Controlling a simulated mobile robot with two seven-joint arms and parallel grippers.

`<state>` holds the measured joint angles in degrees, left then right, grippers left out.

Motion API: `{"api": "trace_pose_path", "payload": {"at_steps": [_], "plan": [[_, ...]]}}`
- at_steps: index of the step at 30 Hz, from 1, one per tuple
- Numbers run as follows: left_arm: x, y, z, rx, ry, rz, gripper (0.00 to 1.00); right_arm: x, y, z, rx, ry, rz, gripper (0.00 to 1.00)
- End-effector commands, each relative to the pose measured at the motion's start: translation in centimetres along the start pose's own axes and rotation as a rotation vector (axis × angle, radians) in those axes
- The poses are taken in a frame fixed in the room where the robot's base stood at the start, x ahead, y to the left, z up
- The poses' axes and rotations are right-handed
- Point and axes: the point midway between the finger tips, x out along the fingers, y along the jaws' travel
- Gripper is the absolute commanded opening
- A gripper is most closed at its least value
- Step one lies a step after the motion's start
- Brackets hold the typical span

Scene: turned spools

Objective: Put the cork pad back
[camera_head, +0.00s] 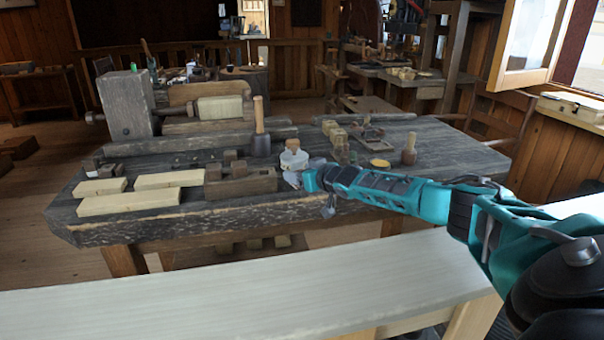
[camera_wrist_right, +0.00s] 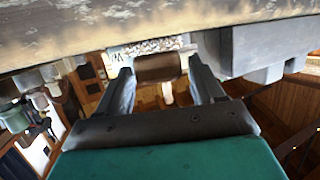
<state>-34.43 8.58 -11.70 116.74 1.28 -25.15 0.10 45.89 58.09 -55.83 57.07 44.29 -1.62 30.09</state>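A clear jar (camera_head: 293,160) with a tan cork-like top (camera_head: 292,143) stands near the front edge of the workbench. My right gripper (camera_head: 295,179) is at this edge, just in front of the jar. In the right wrist view, which looks upside down, a brown cork-like cylinder (camera_wrist_right: 157,67) shows between the open fingers of the right gripper (camera_wrist_right: 160,78), with narrow gaps at its sides. The labelled jar (camera_wrist_right: 150,46) is beyond it. My left gripper is out of view.
The dark workbench (camera_head: 440,150) holds a mallet (camera_head: 260,130) behind the jar, a wooden block (camera_head: 240,185) to its left and pale boards (camera_head: 128,201) farther left. A small wooden-handled tool (camera_head: 409,150) stands right of the disc. A pale bench top (camera_head: 200,305) lies in front.

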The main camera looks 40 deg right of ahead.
Motion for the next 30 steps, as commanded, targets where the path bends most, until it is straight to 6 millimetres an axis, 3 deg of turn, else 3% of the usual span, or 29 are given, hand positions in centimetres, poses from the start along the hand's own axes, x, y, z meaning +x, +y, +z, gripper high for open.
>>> {"api": "trace_pose_path", "payload": {"at_steps": [3, 14, 30], "plan": [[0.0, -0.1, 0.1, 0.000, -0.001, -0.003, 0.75, 0.0, 0.0, 0.0, 0.000, 0.000, 0.000, 0.78], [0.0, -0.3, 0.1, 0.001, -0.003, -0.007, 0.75, -0.3, -0.1, 0.0, 0.002, -0.002, -0.001, 0.78], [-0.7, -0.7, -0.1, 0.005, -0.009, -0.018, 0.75, -4.3, -0.1, 0.1, 0.002, -0.005, -0.003, 0.78]]}}
